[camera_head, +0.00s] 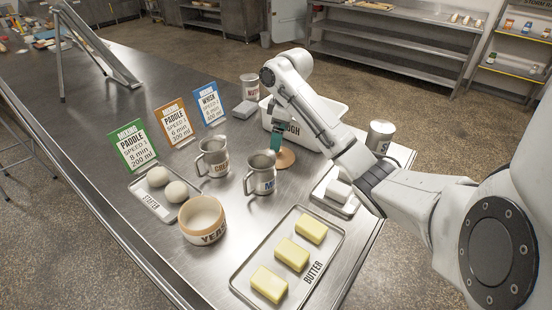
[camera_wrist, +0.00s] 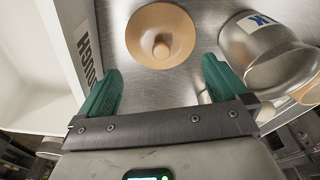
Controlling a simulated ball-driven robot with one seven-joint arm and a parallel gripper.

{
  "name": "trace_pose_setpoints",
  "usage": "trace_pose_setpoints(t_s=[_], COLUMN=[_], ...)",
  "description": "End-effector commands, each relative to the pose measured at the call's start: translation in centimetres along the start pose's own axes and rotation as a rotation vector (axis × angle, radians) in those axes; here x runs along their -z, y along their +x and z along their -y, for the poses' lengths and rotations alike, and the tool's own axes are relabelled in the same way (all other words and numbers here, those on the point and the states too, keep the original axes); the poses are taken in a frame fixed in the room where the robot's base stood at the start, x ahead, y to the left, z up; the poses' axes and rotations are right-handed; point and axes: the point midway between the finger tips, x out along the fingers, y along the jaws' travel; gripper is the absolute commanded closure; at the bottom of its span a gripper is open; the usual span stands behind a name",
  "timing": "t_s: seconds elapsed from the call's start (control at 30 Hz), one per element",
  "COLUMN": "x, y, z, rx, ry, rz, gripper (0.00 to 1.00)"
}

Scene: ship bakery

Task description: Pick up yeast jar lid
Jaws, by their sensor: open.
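The yeast jar lid (camera_wrist: 160,35) is a round tan disc with a knob in its middle. It lies on the steel counter and also shows in the head view (camera_head: 286,158), partly behind my gripper. My gripper (camera_wrist: 158,88) has green fingers, spread open and empty. The lid is ahead of the fingertips in the wrist view, with its knob between their lines, and apart from them. The yeast jar (camera_head: 203,218) is a tan pot labelled YEAST. It stands without a lid at the front left of the counter.
A metal jug (camera_head: 260,172) stands close beside the lid, with another jug (camera_head: 213,157) to its left. A white dough bin (camera_head: 330,107) is close on the other side. A butter tray (camera_head: 243,283) and dough-ball tray (camera_head: 149,205) lie nearer the front.

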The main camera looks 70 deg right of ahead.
Motion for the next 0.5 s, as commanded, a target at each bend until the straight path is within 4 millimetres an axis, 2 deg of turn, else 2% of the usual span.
trace_pose_setpoints(t_s=[0.27,0.5], x=[-0.2,-0.5], y=[1.9,5.3], z=[0.1,0.2], rx=[0.000,0.000], ry=[0.002,0.000], rz=[0.003,0.001], gripper=[0.00,0.00])
